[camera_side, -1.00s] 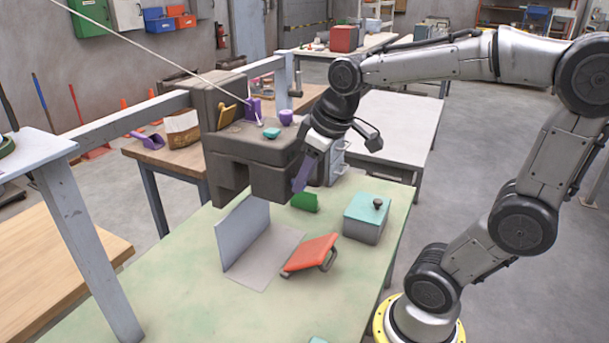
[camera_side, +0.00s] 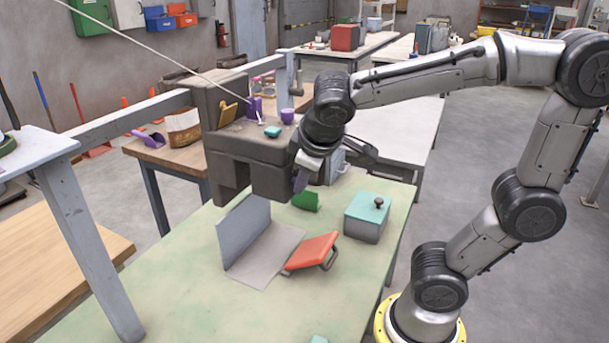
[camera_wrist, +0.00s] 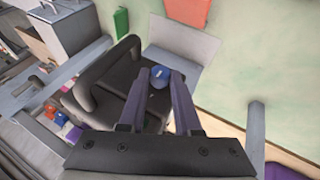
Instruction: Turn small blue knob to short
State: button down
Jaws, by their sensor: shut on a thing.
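The small blue knob (camera_wrist: 159,77) sits on the dark grey machine in the wrist view, with a pale mark on its face. The tips of my gripper (camera_wrist: 160,84) are on either side of it, and the gripper is shut on it. In the side view my gripper (camera_side: 301,181) is at the front right of the bagger body (camera_side: 232,150), and the knob is hidden there. I cannot read any "short" marking or tell which setting the knob points to.
The bagger top carries a teal knob (camera_side: 272,131), a purple knob (camera_side: 287,116) and a yellow lever (camera_side: 228,113). On the green table are a grey angled plate (camera_side: 243,236), a red-orange plate (camera_side: 311,252), a green piece (camera_side: 306,201) and a teal-lidded box (camera_side: 366,214). The table front is mostly clear.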

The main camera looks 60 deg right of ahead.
jog(key=shift+s+f+h, duration=0.1)
jog(key=shift+h, duration=0.3)
jog(key=c, duration=0.6)
grip_release()
jog(key=shift+a, duration=0.1)
jog(key=v, duration=1.3)
jog(key=shift+r, duration=0.4)
jog(key=shift+s, duration=0.15)
